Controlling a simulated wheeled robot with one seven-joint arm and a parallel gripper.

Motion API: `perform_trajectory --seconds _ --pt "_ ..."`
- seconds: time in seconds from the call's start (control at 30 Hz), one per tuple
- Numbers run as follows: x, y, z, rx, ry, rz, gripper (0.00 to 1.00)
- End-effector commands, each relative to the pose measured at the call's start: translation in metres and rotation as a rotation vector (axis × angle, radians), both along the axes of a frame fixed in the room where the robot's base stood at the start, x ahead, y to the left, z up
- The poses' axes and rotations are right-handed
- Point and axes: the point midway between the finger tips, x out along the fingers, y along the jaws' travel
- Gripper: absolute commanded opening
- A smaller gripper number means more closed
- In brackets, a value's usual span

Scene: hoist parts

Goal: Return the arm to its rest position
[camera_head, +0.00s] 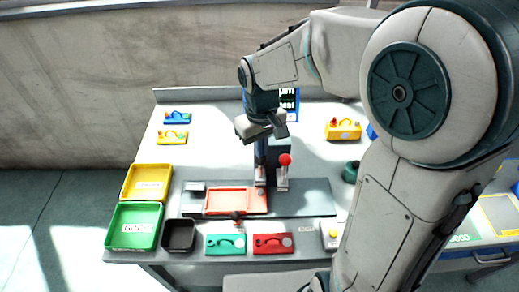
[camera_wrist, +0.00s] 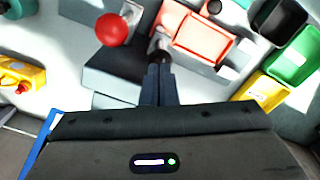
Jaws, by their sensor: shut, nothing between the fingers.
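My arm reaches from the right over the white table in the head view, bent at the elbow. My gripper (camera_head: 260,165) points down over the middle of the table, above the grey plate near the red tray's right end. In the wrist view my gripper (camera_wrist: 159,70) has its two dark fingers together with nothing between them. A dark round tip shows just beyond the fingers; I cannot tell whether they touch it. The lever with a red ball (camera_head: 284,160) stands right beside the gripper; the red ball (camera_wrist: 112,30) shows left of the fingers in the wrist view.
A red tray (camera_head: 222,202) lies on the grey plate (camera_head: 307,205). Yellow (camera_head: 148,182) and green (camera_head: 133,226) bins and a black bin (camera_head: 179,235) stand at left. Several coloured parts lie around. A blue-framed screen (camera_head: 289,98) stands behind the gripper.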

Motion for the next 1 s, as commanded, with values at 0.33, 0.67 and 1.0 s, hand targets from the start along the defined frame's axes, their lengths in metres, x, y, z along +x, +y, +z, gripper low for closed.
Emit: perform_trajectory --seconds 0.33,0.67,1.0 --pt "0.000 0.000 0.014 0.001 -0.002 0.000 0.00" --pt "-0.002 -0.003 0.017 -0.002 -0.009 -0.010 0.00" --pt "-0.051 -0.064 0.052 -0.016 -0.138 -0.217 0.00"
